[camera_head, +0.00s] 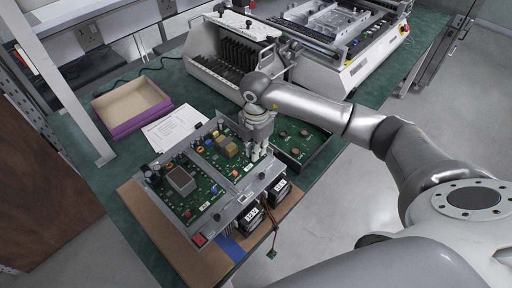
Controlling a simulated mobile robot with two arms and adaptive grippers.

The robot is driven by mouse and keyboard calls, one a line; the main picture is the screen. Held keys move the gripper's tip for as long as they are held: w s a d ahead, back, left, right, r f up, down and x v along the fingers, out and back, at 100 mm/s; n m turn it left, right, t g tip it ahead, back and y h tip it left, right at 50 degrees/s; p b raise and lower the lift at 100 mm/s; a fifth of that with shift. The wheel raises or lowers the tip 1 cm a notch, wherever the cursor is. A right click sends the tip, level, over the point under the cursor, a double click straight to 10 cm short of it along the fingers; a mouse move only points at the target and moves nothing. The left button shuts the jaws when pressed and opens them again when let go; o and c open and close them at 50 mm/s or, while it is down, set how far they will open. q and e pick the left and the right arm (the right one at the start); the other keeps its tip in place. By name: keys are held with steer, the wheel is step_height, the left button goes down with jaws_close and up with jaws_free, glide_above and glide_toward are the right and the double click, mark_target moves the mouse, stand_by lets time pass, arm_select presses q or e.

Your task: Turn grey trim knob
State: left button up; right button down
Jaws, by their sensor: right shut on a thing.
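My right gripper (256,157) points down at the right side of an open grey equipment case (215,218) with green circuit boards (204,190). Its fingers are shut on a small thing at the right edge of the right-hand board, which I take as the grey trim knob. The knob is hidden by the fingertips, so its turn angle cannot be seen. My left gripper is not in view.
A purple-rimmed tray (118,130) and white papers (174,128) lie behind the case on the green mat. Black power blocks (250,218) sit at its front. A grey rack box (232,52) and a larger machine (345,68) stand at the back.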

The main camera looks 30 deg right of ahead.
steer(key=shift+m, duration=0.9)
steer(key=c, duration=1.5)
jaws_free()
steer(key=shift+o, duration=0.2)
steer(key=shift+r, duration=0.1)
step_height(320, 180, up, 12)
